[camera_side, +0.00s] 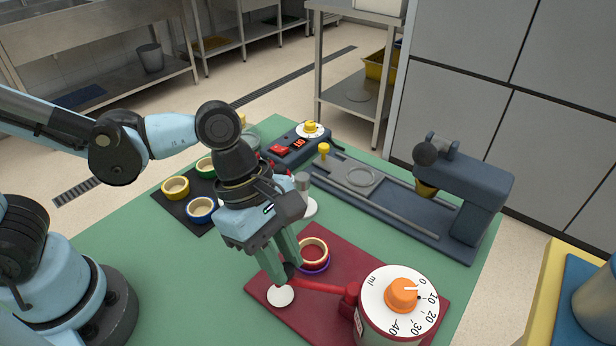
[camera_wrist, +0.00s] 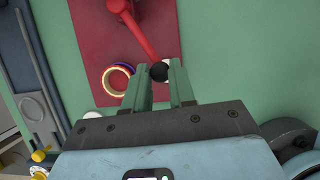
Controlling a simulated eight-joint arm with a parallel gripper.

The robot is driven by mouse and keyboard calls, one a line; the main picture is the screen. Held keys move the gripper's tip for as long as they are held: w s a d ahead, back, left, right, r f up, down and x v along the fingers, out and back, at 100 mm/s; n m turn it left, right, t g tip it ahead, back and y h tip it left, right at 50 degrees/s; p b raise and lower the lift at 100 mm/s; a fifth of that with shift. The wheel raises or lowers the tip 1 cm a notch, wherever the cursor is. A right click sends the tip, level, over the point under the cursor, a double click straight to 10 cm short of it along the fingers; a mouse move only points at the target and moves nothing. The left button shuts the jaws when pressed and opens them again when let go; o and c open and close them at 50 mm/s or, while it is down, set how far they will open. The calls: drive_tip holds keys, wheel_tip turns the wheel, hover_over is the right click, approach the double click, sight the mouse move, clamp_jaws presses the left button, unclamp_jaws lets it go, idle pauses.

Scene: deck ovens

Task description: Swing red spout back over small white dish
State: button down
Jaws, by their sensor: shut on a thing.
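The red spout (camera_side: 322,286) reaches left from the red dispenser (camera_side: 370,318), whose white dial has an orange knob. My gripper (camera_side: 287,268) points down at the spout's free end, with its green fingers shut on the black knob there. In the wrist view the black knob (camera_wrist: 159,71) sits between my fingertips (camera_wrist: 159,82). The small white dish (camera_side: 281,296) lies on the dark red mat (camera_side: 262,290), just below the spout's end in the side view. In the wrist view the dish (camera_wrist: 168,66) is mostly hidden behind the knob and right finger; exact overlap is unclear.
A red-rimmed cream ring (camera_side: 313,248) on a purple one stands close beside my fingers on the mat. Yellow, green and blue cups sit on a black mat (camera_side: 180,208) behind. A dark blue rail machine (camera_side: 470,195) stands at back right. Green table is free at front left.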

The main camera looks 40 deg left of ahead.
drive_tip(key=shift+s, duration=0.1)
drive_tip(key=c, duration=1)
unclamp_jaws()
drive_tip(key=shift+o, duration=0.2)
drive_tip(key=v, duration=1.2)
drive_tip(key=w+a+f+m+t, duration=0.1)
drive_tip(key=a+m, duration=0.1)
drive_tip(key=w+a+f+m+t+y, duration=0.1)
drive_tip(key=a+m, duration=0.1)
drive_tip(key=m, duration=0.1)
drive_tip(key=w+a+f+m+t, duration=0.1)
drive_tip(key=w+a+m, duration=0.1)
drive_tip(key=a, duration=0.1)
drive_tip(key=w+a+f+m+t+y, duration=0.2)
drive_tip(key=a+m+t+y, duration=0.1)
drive_tip(key=a+m, duration=0.6)
drive_tip(key=shift+a+f+m+t, duration=0.3)
drive_tip(key=shift+m+t, duration=0.2)
drive_tip(key=shift+m, duration=0.7)
